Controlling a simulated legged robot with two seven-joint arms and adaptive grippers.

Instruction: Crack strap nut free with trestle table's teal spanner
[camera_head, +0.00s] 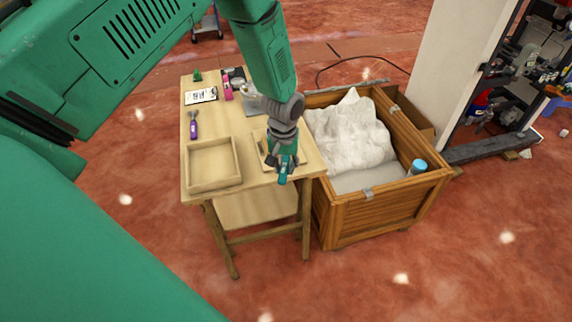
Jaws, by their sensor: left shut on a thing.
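The wooden trestle table (228,133) stands at centre left. My left gripper (283,163) hangs over the table's front right part, pointing down. It is shut on a small teal thing (284,176), which looks like the teal spanner, though the fingers hide much of it. I cannot make out the strap nut in this view. My right gripper is not in view.
A shallow wooden tray (212,183) sits at the table's front left. A purple-handled tool (194,130), a clipboard (200,95) and a pink item (228,90) lie behind it. A wooden crate (385,205) with a white lumpy mass (345,132) stands close at right, a blue-capped cylinder (417,167) inside.

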